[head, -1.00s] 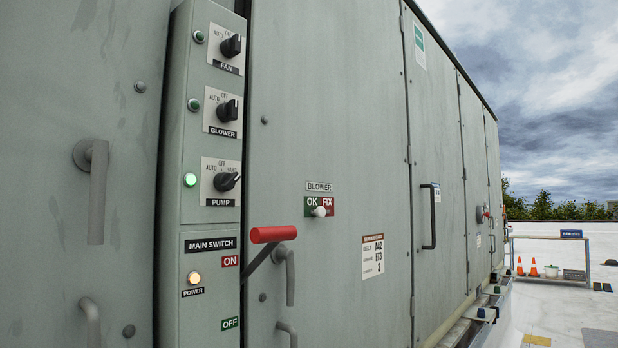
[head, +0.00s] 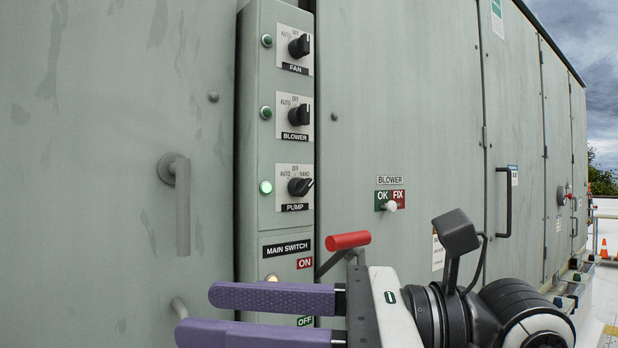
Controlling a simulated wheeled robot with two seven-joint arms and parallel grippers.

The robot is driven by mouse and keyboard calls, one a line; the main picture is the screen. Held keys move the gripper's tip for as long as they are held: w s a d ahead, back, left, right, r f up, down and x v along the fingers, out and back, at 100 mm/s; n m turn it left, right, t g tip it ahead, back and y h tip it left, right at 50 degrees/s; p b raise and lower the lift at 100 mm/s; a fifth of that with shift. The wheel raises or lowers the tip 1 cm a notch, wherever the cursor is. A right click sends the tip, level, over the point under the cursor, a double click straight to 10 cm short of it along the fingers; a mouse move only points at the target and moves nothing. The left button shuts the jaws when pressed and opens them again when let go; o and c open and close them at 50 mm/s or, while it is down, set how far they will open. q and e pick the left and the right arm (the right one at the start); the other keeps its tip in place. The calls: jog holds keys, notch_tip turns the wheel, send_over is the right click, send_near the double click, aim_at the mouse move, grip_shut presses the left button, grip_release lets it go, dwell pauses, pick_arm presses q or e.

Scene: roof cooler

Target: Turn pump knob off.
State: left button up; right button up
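The black pump knob (head: 299,187) is the lowest of three knobs on the narrow grey control box. Its pointer is turned to the right, towards HAND, away from OFF at the top. The green lamp (head: 265,187) beside it is lit. My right gripper (head: 197,315) comes in from the lower right with its two purple fingers pointing left. The fingers are apart with nothing between them. They are below the pump knob in the picture, in front of the lower control box, and not touching the knob. My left gripper is out of view.
The fan knob (head: 299,46) and blower knob (head: 299,115) sit above, their lamps dark. The red-handled main switch lever (head: 348,240) sticks out just above my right gripper. A door handle (head: 181,200) projects at left. A blower OK/FIX toggle (head: 391,206) is at right.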

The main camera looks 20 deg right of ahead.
jog(key=w+d+r+t+h, duration=0.4)
jog(key=d+r+t+h, duration=0.1)
jog(key=d, duration=0.2)
jog(key=m+t+h, duration=0.2)
jog(key=t+h, duration=0.3)
send_near(306, 185)
jog(key=p+x, duration=0.4)
jog(key=x, duration=0.5)
jog(key=shift+a, duration=0.1)
jog(key=shift+w, duration=0.1)
jog(key=shift+c, duration=0.5)
